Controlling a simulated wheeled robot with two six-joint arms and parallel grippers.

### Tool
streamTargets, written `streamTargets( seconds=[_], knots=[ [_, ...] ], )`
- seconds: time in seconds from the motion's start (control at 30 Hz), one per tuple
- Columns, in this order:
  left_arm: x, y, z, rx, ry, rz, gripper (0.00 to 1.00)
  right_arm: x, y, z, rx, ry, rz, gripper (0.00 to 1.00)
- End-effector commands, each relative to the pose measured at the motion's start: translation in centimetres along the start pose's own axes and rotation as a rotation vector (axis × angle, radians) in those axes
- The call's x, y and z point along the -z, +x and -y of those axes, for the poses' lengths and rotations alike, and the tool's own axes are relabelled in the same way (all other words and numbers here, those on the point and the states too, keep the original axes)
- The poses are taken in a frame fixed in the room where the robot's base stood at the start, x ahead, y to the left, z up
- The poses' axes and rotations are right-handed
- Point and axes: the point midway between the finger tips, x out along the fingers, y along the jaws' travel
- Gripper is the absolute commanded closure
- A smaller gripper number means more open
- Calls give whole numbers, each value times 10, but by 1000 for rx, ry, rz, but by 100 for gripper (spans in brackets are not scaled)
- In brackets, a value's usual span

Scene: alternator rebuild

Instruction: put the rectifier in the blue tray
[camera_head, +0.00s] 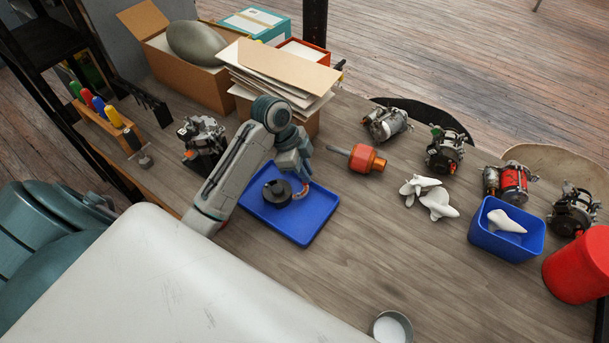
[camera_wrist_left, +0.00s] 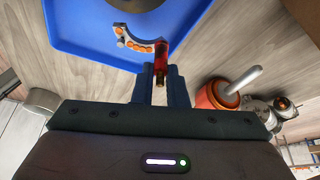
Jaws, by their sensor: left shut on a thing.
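The rectifier (camera_wrist_left: 138,43) is a pale crescent with orange round spots and a red end piece, seen in the left wrist view. My left gripper (camera_wrist_left: 160,76) is shut on its red end. The crescent shows against the flat blue tray (camera_wrist_left: 85,38); I cannot tell whether it touches the tray. A black round part (camera_head: 277,193) sits in the tray. My right gripper is not in view.
An orange-and-copper rotor (camera_head: 366,160) with a shaft lies right of the tray. White crumpled cloths (camera_head: 430,198), a deep blue bin (camera_head: 483,240), a red container (camera_head: 577,265) and several alternators stand farther right. Boxes (camera_head: 205,85) are behind. The bench front is mostly clear.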

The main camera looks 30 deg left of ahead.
Motion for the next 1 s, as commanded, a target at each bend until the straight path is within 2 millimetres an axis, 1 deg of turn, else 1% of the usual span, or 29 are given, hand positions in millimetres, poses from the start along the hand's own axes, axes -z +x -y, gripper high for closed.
streamTargets(
  seconds=[0.07,0.3,0.63,0.67,0.7,0.77,1.0],
  knots=[
    [-2,4,0,-2,-3,0,100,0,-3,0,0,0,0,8],
    [-13,31,-1,-3,-3,1,100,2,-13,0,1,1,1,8],
    [-15,35,0,-1,-1,0,100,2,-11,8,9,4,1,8],
    [-15,36,0,-1,-1,1,86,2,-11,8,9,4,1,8],
    [-15,35,0,-1,-1,1,78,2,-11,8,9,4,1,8],
    [-15,35,0,-1,-1,1,66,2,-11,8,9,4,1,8],
    [-15,35,0,-1,-1,1,66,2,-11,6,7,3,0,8]
  ],
)
